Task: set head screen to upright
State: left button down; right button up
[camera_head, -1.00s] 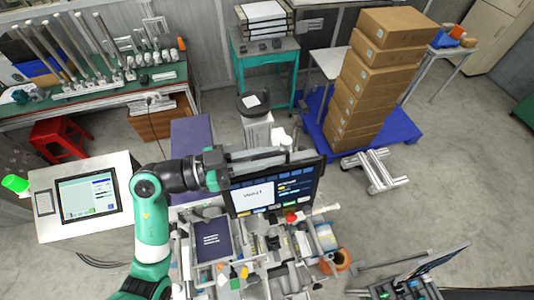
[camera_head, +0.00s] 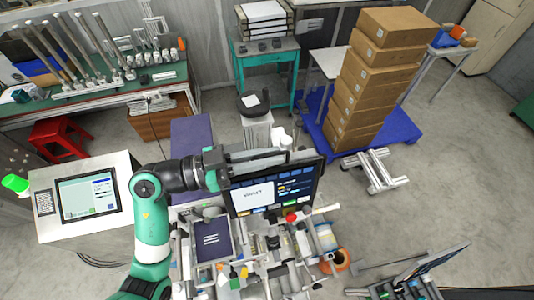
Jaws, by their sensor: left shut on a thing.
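The head screen (camera_head: 272,192) is a dark panel with a lit display, in the middle of the head view. It stands steeply, facing me, with its top edge tipped slightly to the left. My left gripper (camera_head: 235,167) comes in from the left on a green and black arm and is shut at the screen's upper left edge. Its fingertips are partly hidden by the screen and the grey bar behind it. My right gripper does not show.
A cluttered work stand (camera_head: 255,250) with small parts lies below the screen. A control panel (camera_head: 85,197) stands at left. A box stack (camera_head: 370,80) stands on a blue pallet (camera_head: 400,128) at the back right. A second tilted screen (camera_head: 432,262) is at lower right.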

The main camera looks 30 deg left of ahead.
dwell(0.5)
pick_arm(q)
jog(key=shift+s+d+f+m, duration=0.2)
jog(key=shift+s+d+m, duration=0.2)
jog(key=shift+s+m, duration=0.15)
jog(key=shift+s+d+f+m, duration=0.15)
jog(key=shift+s+d+m, duration=0.25)
jog(key=shift+m, duration=0.15)
jog(key=c, duration=0.9)
grip_release()
jog(key=shift+c, duration=0.2)
jog(key=b+v, duration=0.1)
jog(key=v, duration=1)
jog(key=shift+s+a, duration=0.15)
jog(key=shift+s, duration=0.1)
